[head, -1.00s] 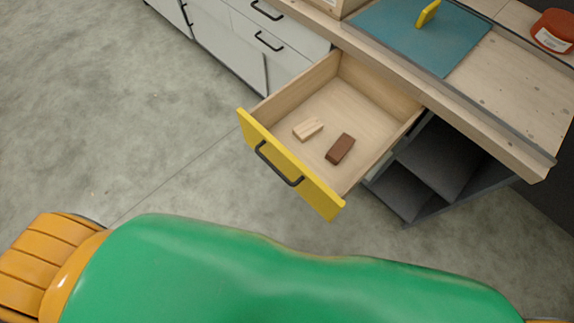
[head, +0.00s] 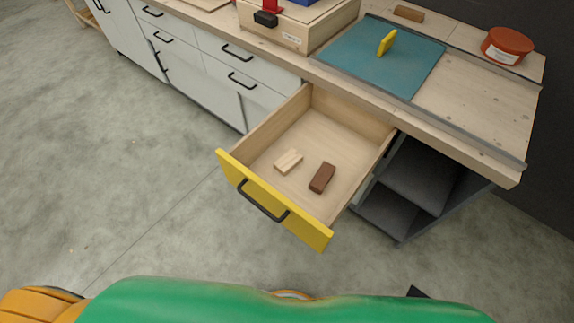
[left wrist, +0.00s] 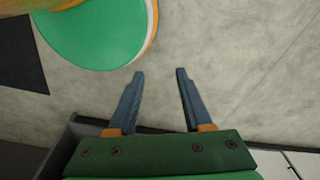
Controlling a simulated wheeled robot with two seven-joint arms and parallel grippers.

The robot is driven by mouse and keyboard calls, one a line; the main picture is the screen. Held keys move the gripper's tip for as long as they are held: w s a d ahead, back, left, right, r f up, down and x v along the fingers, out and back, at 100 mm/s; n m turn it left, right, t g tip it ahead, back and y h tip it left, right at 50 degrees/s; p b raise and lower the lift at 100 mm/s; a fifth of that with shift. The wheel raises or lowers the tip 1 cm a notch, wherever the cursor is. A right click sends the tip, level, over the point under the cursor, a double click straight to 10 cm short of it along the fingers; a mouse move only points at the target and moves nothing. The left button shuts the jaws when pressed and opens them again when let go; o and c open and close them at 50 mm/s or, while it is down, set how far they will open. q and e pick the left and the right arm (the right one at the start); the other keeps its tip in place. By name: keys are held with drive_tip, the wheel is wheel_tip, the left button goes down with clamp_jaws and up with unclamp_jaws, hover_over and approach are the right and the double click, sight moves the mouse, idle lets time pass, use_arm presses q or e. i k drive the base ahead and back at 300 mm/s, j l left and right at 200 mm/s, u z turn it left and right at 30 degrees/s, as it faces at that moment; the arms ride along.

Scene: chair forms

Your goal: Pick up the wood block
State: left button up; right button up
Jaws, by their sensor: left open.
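A light wood block (head: 289,161) lies in the open drawer (head: 262,152) in the head view. A dark brown block (head: 322,177) lies to its right in the same drawer, apart from it. My left gripper (left wrist: 160,72) shows in the left wrist view with its two blue-grey fingers spread and nothing between them, above the grey floor. Neither gripper shows in the head view, so the left gripper's distance from the blocks cannot be told. The right gripper is not in view.
The drawer has a yellow front (head: 272,200) with a black handle. Above it, the worktop holds a blue mat (head: 375,65) with a yellow piece (head: 387,42), a red-brown tub (head: 507,46), a brown block (head: 409,13) and a wooden box (head: 290,33). The floor left is clear.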

sight(285, 164)
drive_tip(key=j+z, duration=0.7)
drive_tip(key=k+j+z, duration=0.1)
drive_tip(key=j+z, duration=0.25)
